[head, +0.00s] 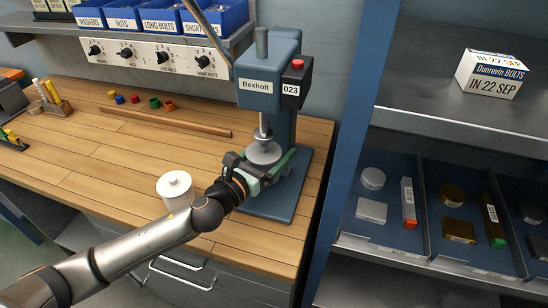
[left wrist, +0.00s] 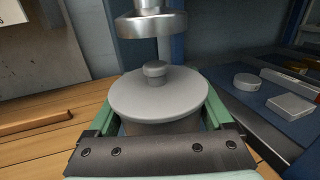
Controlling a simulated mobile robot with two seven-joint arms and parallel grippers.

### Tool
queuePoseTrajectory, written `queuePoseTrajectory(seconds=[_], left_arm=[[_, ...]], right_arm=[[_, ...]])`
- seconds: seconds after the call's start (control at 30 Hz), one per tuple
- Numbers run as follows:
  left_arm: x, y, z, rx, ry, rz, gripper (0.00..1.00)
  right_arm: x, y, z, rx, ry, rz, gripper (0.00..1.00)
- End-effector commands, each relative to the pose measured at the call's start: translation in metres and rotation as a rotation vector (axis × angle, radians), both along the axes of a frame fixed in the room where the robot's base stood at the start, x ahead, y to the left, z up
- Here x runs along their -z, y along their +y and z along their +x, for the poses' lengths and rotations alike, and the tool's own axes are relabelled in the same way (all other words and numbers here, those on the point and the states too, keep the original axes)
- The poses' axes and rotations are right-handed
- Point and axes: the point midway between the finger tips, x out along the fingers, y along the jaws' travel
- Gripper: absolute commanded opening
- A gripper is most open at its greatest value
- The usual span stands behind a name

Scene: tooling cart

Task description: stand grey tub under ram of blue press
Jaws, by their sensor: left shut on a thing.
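The blue press (head: 270,75) labelled Bexholt stands on the wooden bench, its base plate (head: 280,208) at the bench's right end. Its ram hangs down with a round metal foot, which shows in the left wrist view (left wrist: 151,25). The grey tub (left wrist: 160,98), with a knobbed lid, is between the fingers of my left gripper (head: 268,172) and looks upright. The gripper is shut on it. The ram foot is above the lid with a gap. In the head view the tub is mostly hidden by the gripper; whether its bottom touches the base plate is hidden.
A wooden strip (head: 165,121) and small coloured pieces lie behind. A shelf unit with blue bins (head: 380,230) is at right. The bench's left middle is clear.

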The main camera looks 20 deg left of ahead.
Motion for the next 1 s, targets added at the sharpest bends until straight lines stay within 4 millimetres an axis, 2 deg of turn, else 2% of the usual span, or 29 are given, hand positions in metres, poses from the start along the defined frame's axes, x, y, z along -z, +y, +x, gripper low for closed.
queuePoseTrajectory(seconds=[0.13, 0.37, 0.73, 0.77, 0.87, 1.0], left_arm=[[0.005, -0.002, 0.004, 0.0, 0.0, -0.001, 0.3], [0.036, -0.002, 0.004, -0.001, 0.003, -0.001, 0.3], [0.039, -0.001, 0.004, 0.0, 0.0, 0.001, 0.3], [0.039, -0.001, 0.004, 0.0, 0.001, 0.001, 0.87], [0.039, -0.001, 0.004, 0.0, 0.001, 0.001, 0.98], [0.039, -0.001, 0.003, 0.0, 0.001, 0.001, 1.0]], right_arm=[[0.002, 0.0, 0.0, 0.0, 0.0, 0.0, 0.5], [0.015, 0.0, 0.0, 0.0, 0.0, 0.0, 0.5], [0.017, 0.0, 0.0, 0.0, 0.0, 0.0, 0.5], [0.016, 0.0, 0.0, 0.0, 0.0, 0.0, 0.5], [0.015, 0.0, 0.0, 0.0, 0.0, 0.0, 0.5], [0.015, 0.0, 0.0, 0.0, 0.0, 0.0, 0.5]])
